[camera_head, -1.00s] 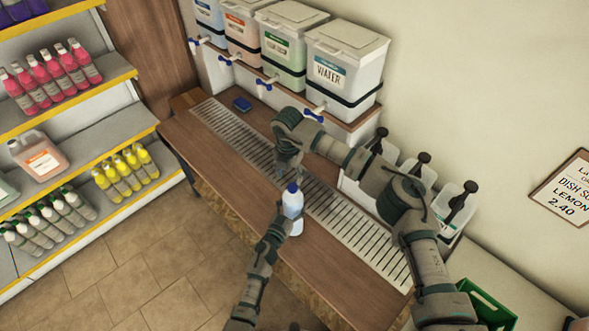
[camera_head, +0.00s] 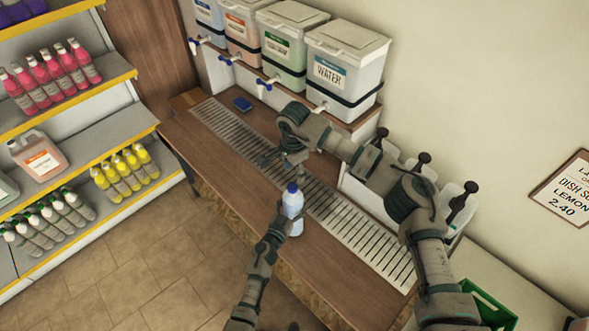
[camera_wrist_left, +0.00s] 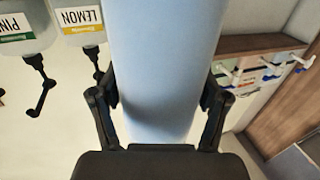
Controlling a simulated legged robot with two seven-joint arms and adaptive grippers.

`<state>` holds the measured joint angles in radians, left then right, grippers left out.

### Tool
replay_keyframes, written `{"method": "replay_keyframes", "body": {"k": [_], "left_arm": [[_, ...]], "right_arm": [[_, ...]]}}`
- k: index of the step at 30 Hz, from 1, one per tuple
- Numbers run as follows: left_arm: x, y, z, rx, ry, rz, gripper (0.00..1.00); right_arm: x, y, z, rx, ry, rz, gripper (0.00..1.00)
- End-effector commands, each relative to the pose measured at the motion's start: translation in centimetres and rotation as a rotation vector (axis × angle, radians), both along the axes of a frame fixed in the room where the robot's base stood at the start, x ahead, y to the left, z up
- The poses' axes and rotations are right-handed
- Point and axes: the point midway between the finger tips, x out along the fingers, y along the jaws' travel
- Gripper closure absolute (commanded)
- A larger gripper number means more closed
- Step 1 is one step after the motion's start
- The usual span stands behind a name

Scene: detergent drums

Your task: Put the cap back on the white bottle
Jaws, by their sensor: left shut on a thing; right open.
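The white bottle (camera_head: 292,206) stands upright near the front edge of the wooden counter. The blue cap (camera_head: 292,188) sits on its top; whether it is fully seated is too small to tell. My left gripper (camera_head: 284,226) is shut on the bottle from the front. In the left wrist view its fingers (camera_wrist_left: 160,100) are on both sides of the pale bottle body (camera_wrist_left: 163,60), whose top is out of view. My right gripper (camera_head: 284,166) is open and empty, above and behind the cap, apart from it.
A metal drain grate (camera_head: 345,228) runs along the counter (camera_head: 215,165) behind the bottle. Drums with taps, including the water drum (camera_head: 340,75), stand on a ledge at the back. Pump containers (camera_head: 455,205) stand behind my right arm.

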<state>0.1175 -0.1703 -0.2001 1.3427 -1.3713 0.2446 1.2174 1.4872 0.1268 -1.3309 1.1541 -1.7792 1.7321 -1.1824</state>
Motion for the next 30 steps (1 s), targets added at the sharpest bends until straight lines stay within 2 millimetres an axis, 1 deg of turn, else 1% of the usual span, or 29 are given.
{"method": "replay_keyframes", "body": {"k": [3, 6, 15, 18, 20, 23, 30], "left_arm": [[-0.1, 0.0, -0.1, -0.001, 0.003, -0.001, 1.00], [-0.1, 0.0, -0.1, -0.001, 0.003, -0.001, 1.00], [-0.1, 0.0, -0.1, -0.001, 0.003, -0.001, 1.00], [-0.1, 0.0, -0.1, -0.001, 0.003, -0.001, 1.00], [-0.1, 0.0, -0.1, -0.001, 0.003, -0.001, 1.00], [-0.1, 0.0, -0.1, -0.001, 0.003, -0.001, 1.00], [-0.1, 0.0, -0.1, -0.001, 0.003, -0.001, 1.00]], "right_arm": [[0.0, -0.1, 0.1, -0.004, 0.000, 0.119, 0.44], [0.0, -0.1, 0.1, -0.006, -0.001, 0.168, 0.44], [0.0, -0.1, 0.1, -0.006, -0.001, 0.180, 0.44], [0.0, -0.1, -0.1, -0.006, 0.000, 0.179, 0.44], [0.0, -0.1, -0.6, -0.006, 0.000, 0.178, 0.44], [0.0, -0.1, -1.9, -0.006, 0.002, 0.178, 0.44], [0.1, -0.2, -5.6, -0.007, 0.002, 0.177, 0.44]]}}
